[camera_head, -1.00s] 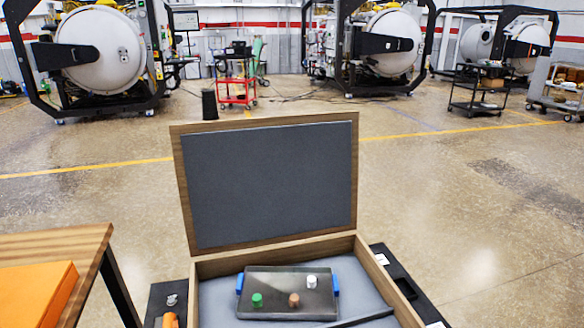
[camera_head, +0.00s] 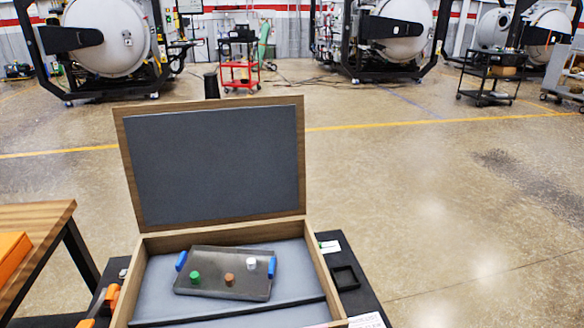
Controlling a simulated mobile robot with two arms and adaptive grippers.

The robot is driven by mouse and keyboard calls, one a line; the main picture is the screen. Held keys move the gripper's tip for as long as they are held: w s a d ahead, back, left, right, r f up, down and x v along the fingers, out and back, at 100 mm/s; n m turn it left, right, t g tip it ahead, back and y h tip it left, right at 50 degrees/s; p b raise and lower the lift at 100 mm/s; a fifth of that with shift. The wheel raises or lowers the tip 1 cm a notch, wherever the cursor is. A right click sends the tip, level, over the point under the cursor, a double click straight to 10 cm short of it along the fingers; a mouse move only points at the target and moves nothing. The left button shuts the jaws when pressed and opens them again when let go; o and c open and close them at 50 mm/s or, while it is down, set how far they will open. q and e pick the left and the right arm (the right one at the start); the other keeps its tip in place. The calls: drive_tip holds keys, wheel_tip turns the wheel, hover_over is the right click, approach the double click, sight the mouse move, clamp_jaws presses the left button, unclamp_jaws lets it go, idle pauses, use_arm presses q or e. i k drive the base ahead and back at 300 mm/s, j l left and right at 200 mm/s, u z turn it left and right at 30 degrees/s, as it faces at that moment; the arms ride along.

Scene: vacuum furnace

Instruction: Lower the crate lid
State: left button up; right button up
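The crate (camera_head: 325,283) is a wooden-walled box with a grey-blue lining, at the bottom centre of the head view. Its lid (camera_head: 215,165), a wooden frame with a dark grey inner panel, stands open and upright on the crate's far edge. Inside lies a metal tray (camera_head: 225,254) with blue handles, bearing a green (camera_head: 195,278), a brown (camera_head: 229,279) and a white piece (camera_head: 252,264). A dark bar (camera_head: 230,312) crosses the crate in front of the tray. The crate's near side is cut off. Neither of my grippers is in view.
The crate stands on a black surface (camera_head: 367,300) with a small black open tray (camera_head: 344,278) to its right. Orange-and-dark items (camera_head: 112,297) lie at its left. A wooden table (camera_head: 40,216) with an orange object (camera_head: 12,258) stands further left.

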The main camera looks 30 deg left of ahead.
sight(195, 164)
drive_tip(key=i+l+z, duration=0.65)
drive_tip(key=l+z, duration=0.15)
drive_tip(key=i+l+z, duration=0.35)
drive_tip(key=i+l+u, duration=0.2)
drive_tip(key=i, duration=0.3)
drive_tip(key=i+u, duration=0.2)
drive_tip(key=i, duration=0.3)
drive_tip(key=i+j+u, duration=0.15)
drive_tip(key=u, duration=0.25)
drive_tip(key=i+u, duration=0.6)
drive_tip(key=u, duration=0.25)
drive_tip(key=i+l+u, duration=0.1)
drive_tip(key=i+u, duration=0.15)
drive_tip(key=u, duration=0.15)
drive_tip(key=i+l+u, duration=0.2)
drive_tip(key=u, duration=0.2)
drive_tip(key=i+u, duration=0.45)
drive_tip(key=i+l+u, duration=0.15)
drive_tip(key=u, duration=0.35)
drive_tip(key=i+l+u, duration=0.3)
drive_tip(key=u, duration=0.15)
drive_tip(key=i+l+u, duration=0.25)
drive_tip(key=l+u, duration=0.25)
drive_tip(key=i+l+u, duration=0.2)
drive_tip(key=u, duration=0.25)
drive_tip(key=l+u, duration=0.5)
drive_tip(key=i+l, duration=0.05)
drive_tip(key=l, duration=0.05)
